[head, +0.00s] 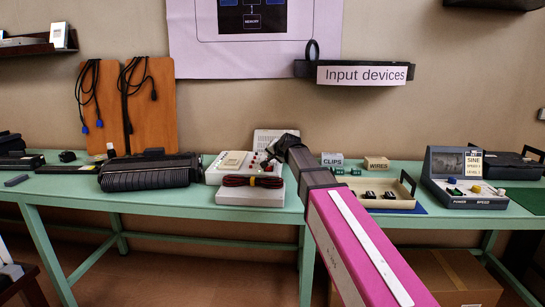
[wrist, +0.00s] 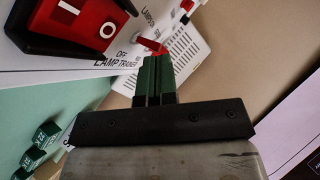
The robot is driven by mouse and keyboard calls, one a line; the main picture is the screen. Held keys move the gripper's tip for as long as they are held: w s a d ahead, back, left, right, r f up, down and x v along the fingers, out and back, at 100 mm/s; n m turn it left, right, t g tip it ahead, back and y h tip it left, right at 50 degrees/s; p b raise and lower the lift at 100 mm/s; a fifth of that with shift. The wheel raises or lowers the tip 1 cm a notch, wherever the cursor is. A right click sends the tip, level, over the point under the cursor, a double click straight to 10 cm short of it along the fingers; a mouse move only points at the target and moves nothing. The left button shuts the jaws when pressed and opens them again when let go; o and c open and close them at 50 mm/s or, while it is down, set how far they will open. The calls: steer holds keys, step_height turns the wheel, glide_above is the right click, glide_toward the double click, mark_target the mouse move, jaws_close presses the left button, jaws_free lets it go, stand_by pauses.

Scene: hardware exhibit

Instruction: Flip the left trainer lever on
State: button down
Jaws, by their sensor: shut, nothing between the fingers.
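The white lamp trainer (head: 228,172) stands on the green table, partly hidden behind my arm. Its lettered panel (wrist: 135,75) also shows in the wrist view. A red lever (wrist: 152,46) sticks out of the panel just beyond my fingertips; I cannot tell whether they touch it. Another red piece (wrist: 187,5) shows at the top edge. I cannot tell which is the left lever or its position. My gripper (wrist: 157,58) has its dark green fingers shut together and empty. In the head view my gripper (head: 272,152) is at the trainer's right side.
A large red rocker marked I and O (wrist: 85,22) in a black frame is close at the wrist view's upper left. A red cable bundle (head: 252,181) lies in front of the trainer. A tray (head: 407,203) and a sine speed box (head: 465,195) stand to the right.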

steer(key=shift+r, duration=0.8)
steer(key=shift+d+r, duration=0.1)
steer(key=shift+r, duration=0.15)
steer(key=s+d+r, duration=0.5)
steer(key=s+r, duration=0.2)
steer(key=r, duration=0.2)
steer(key=shift+s, duration=0.15)
